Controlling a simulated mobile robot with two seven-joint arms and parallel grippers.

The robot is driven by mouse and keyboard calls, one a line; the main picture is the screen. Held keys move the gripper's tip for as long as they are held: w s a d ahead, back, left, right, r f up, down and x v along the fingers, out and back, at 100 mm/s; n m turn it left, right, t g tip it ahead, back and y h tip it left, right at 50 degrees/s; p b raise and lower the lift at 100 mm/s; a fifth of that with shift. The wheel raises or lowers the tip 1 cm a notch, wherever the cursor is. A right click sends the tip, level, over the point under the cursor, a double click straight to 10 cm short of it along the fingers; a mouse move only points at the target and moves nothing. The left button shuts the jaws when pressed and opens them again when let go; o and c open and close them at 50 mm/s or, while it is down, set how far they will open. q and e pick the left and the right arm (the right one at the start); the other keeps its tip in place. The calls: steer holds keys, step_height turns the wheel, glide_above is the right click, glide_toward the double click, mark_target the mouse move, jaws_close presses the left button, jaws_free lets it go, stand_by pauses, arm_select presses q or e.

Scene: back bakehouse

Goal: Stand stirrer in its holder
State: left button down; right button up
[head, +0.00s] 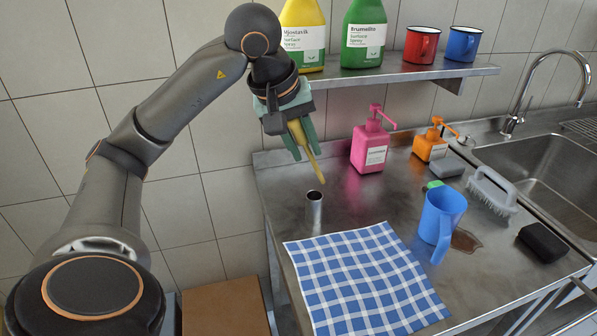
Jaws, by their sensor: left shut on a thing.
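The stirrer (314,166) is a thin yellow-tan stick, tilted a little, with its lower end pointing down. My left gripper (297,146) is shut on its upper part. The stirrer's lower tip hangs close above the holder (314,211), a small upright metal cylinder with an open dark top. The holder stands on the steel counter near its left back part. The tip appears just above the holder's mouth and apart from it. My right gripper is not in the head view.
A blue checked cloth (364,281) lies in front of the holder. A pink pump bottle (371,144), an orange one (430,145), a blue jug (440,217), a brush (491,191) and a black sponge (543,243) stand or lie to the right. A shelf (400,74) hangs above.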

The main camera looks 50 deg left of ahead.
arm_select(q)
steer(key=w+a+f+b, duration=0.2)
steer(key=a+f, duration=0.3)
steer(key=f, duration=0.4)
steer(key=shift+w+f, duration=0.15)
steer(key=shift+w, duration=0.3)
steer(key=shift+f, duration=0.1)
